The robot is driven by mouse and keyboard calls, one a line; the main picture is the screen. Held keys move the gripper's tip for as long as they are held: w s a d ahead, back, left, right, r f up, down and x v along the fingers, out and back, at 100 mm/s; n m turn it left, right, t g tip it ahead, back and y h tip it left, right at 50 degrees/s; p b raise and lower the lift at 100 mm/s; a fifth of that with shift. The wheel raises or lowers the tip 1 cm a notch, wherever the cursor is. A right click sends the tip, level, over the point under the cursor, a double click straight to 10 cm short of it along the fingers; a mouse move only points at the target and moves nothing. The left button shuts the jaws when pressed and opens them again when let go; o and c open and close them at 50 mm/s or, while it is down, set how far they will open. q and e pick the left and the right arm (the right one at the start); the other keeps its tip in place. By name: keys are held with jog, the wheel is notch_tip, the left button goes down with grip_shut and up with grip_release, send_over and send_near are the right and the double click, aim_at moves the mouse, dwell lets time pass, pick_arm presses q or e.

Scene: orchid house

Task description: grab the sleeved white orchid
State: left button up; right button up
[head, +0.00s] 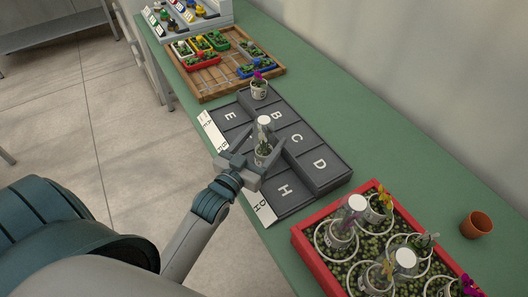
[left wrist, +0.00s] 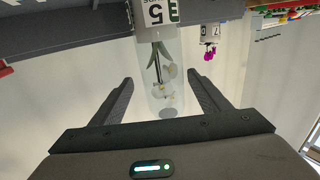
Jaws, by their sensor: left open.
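The sleeved white orchid (head: 264,123) stands upright on the dark lettered board (head: 318,170), in the part nearer my left arm. In the left wrist view, its clear sleeve (left wrist: 160,62) holds white blooms, with its labelled pot (left wrist: 157,13) at the top edge. My left gripper (left wrist: 161,76) is open, with one finger on each side of the sleeve. Gaps show between the sleeve and both fingers. In the head view, the left gripper partly hides the pot and the board's letter there. My right gripper is in neither view.
A red tray (head: 299,238) of pebbles holds several potted plants, some sleeved, at the near right. A terracotta pot (head: 477,224) lies beyond it. A purple-flowered pot (head: 259,88) stands at the board's far end. A wooden tray (head: 213,92) with small coloured planters is farther back.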

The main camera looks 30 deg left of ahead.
pick_arm(q)
jog(key=shift+w, duration=0.3)
jog(key=w+p, duration=0.2)
jog(key=w, duration=0.1)
jog(key=shift+w+a+f, duration=0.15)
jog(key=shift+w+a, duration=0.05)
jog(key=shift+w, duration=0.1)
jog(key=shift+w+f, duration=0.1)
jog(key=shift+w, duration=0.35)
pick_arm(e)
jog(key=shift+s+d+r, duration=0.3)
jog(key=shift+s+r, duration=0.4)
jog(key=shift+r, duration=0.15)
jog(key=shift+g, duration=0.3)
pick_arm(q)
jog(key=c, duration=1.6)
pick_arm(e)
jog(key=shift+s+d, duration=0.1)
